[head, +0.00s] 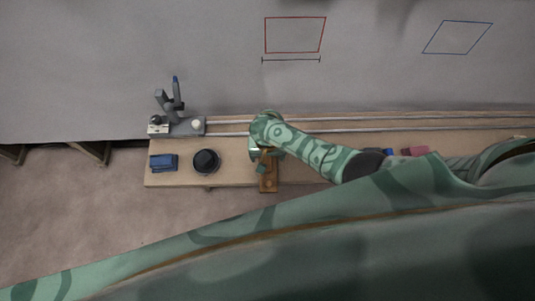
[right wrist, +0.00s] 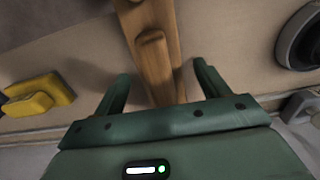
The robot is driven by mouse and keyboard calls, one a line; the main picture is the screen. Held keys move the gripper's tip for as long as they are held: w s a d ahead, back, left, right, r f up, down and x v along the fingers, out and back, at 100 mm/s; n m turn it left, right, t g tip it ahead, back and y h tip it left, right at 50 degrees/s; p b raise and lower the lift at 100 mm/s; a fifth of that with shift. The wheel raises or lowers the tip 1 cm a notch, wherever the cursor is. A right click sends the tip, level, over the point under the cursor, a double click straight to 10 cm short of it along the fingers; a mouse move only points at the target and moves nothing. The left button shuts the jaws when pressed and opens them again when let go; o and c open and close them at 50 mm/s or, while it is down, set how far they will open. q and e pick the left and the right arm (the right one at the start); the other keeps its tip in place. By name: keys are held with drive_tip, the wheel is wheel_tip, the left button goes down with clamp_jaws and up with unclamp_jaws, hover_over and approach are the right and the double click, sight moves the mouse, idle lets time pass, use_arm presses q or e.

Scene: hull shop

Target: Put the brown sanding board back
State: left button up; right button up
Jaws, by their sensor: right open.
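The brown sanding board (head: 268,185) lies on the narrow wooden bench, its near end showing below my right gripper (head: 262,160) in the head view. In the right wrist view the board (right wrist: 132,22) runs away from the gripper, with a raised wooden handle (right wrist: 153,55) on top. My right gripper (right wrist: 163,78) is open, one finger on each side of the board's line, with nothing clamped. Whether the fingers reach down beside the handle is hard to tell. My arm hides the board's far part in the head view. My left gripper is out of view.
On the bench (head: 228,178) are a blue block (head: 163,162) and a round black thing (head: 206,160) left of the board. A yellow block (right wrist: 38,97) lies on its other side. Rails (head: 400,129) and a grey clamp-like fixture (head: 178,126) line the back. A pink block (head: 415,151) lies right.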

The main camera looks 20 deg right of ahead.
wheel_tip(320, 180, up, 12)
drive_tip(key=p, duration=0.8)
drive_tip(key=shift+r, duration=0.15)
drive_tip(key=shift+a, duration=0.1)
drive_tip(key=w+a+r+n+t+y, duration=0.2)
drive_tip(key=w+r+t, duration=0.25)
drive_tip(key=r, duration=0.45)
drive_tip(key=w+a+r+n+t+y, duration=0.1)
drive_tip(key=w+r+t+y, duration=0.15)
drive_tip(key=r+t, duration=0.5)
drive_tip(key=s+d+f+n+g+h, duration=0.1)
drive_tip(key=s+d+f+g, duration=0.25)
drive_tip(key=s+f, duration=0.75)
drive_tip(key=s+d+f+n+g+h, duration=0.1)
drive_tip(key=s+d+f+g+h, duration=0.3)
drive_tip(key=f, duration=1)
drive_tip(key=s+d+f+g, duration=0.1)
drive_tip(key=s+d+f, duration=0.2)
drive_tip(key=s, duration=0.7)
drive_tip(key=s+d+f+n+g, duration=0.1)
drive_tip(key=s+d+f, duration=0.2)
drive_tip(key=s, duration=0.6)
drive_tip(key=s+d+f+n+g, duration=0.1)
drive_tip(key=s+d+f, duration=0.2)
drive_tip(key=s, duration=0.7)
wheel_tip(320, 180, down, 2)
drive_tip(key=shift+s+d+f, duration=0.25)
drive_tip(key=shift+s, duration=0.1)
